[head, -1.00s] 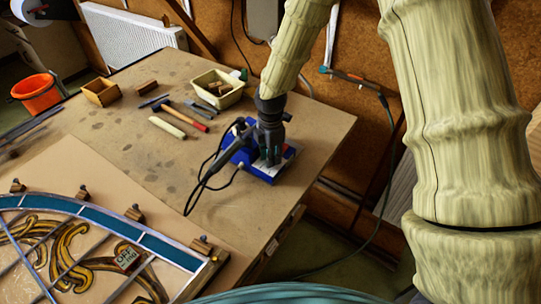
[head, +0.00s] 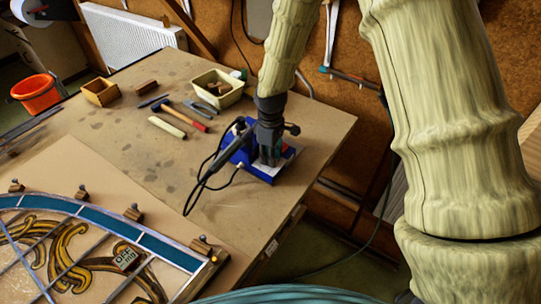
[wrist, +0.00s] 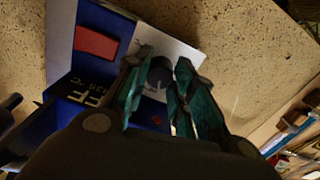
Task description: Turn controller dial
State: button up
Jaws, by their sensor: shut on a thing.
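The controller is a blue box with a pale top face. It sits near the right edge of the workbench in the head view (head: 258,174). In the wrist view the controller (wrist: 70,88) shows a red patch and white lettering that reads in part "35°C". Its dark round dial (wrist: 160,72) lies between my fingertips. My gripper (wrist: 165,80) is shut on the dial, one green-padded finger on each side. In the head view my gripper (head: 269,158) points down onto the controller and hides the dial.
A soldering iron (head: 213,158) with a black cable stands left of the controller. The leaded panel (head: 90,250) fills the lower left. Bare bench lies between.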

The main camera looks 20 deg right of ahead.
jog(key=m, duration=0.4)
jog(key=shift+m, duration=0.3)
jog(key=m, duration=0.3)
jog(key=shift+m, duration=0.4)
jog(key=m, duration=0.3)
jog(key=shift+m, duration=2.1)
jog(key=o, duration=1.1)
jog(key=shift+c, duration=0.2)
